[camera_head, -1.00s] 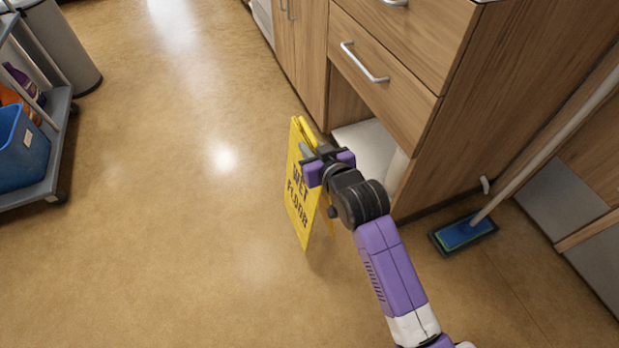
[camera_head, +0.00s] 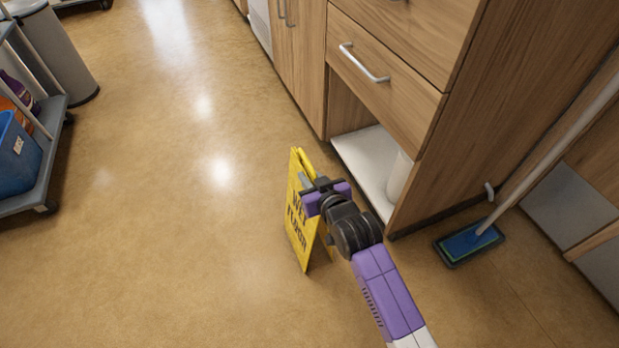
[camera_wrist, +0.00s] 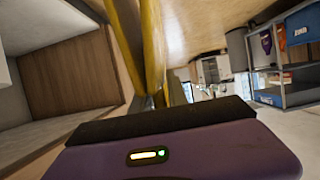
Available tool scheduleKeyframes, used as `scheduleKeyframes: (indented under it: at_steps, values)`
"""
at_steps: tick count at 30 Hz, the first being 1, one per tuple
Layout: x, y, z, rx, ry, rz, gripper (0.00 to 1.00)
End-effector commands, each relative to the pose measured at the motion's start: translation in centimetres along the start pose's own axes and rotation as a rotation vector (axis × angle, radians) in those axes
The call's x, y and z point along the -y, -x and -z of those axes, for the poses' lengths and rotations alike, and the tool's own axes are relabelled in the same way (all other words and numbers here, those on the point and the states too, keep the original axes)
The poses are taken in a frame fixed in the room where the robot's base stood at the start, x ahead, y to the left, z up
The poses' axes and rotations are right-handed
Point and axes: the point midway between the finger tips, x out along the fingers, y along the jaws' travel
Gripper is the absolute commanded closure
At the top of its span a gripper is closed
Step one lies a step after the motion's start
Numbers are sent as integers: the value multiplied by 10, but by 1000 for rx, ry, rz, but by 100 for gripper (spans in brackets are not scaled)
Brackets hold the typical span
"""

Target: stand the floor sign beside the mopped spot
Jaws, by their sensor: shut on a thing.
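The yellow floor sign (camera_head: 299,222), an A-frame with dark "WET FLOOR" lettering, is upright in the head view, left of the wooden cabinet. My gripper (camera_head: 314,184) is shut on the sign near its top, from the right side. In the wrist view the sign's yellow panels (camera_wrist: 153,45) rise from behind my gripper (camera_wrist: 155,103). I cannot tell whether the sign's feet touch the floor. I cannot make out the mopped spot for sure; the floor has several bright glossy patches that look like light reflections.
The wooden cabinet (camera_head: 400,98) with an open lower shelf (camera_head: 360,160) stands close on the right. A blue mop (camera_head: 470,243) leans farther right. A grey cart (camera_head: 52,165) with a blue bucket (camera_head: 18,155) and a grey bin (camera_head: 58,55) stand left. The middle floor is clear.

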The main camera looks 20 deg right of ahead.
Motion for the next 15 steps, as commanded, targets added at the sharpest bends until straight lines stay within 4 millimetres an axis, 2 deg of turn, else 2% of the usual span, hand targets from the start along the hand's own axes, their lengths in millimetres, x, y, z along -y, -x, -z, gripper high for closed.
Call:
scheduleKeyframes:
  at_steps: [4, 5, 8, 15]
  values:
    - [0, -1, 0, -4, 0, 0, 100]
    - [0, -1, -2, 0, 0, 0, 77]
    - [0, -1, -2, 0, 0, 0, 59]
    - [0, -1, -2, 0, 0, 0, 59]
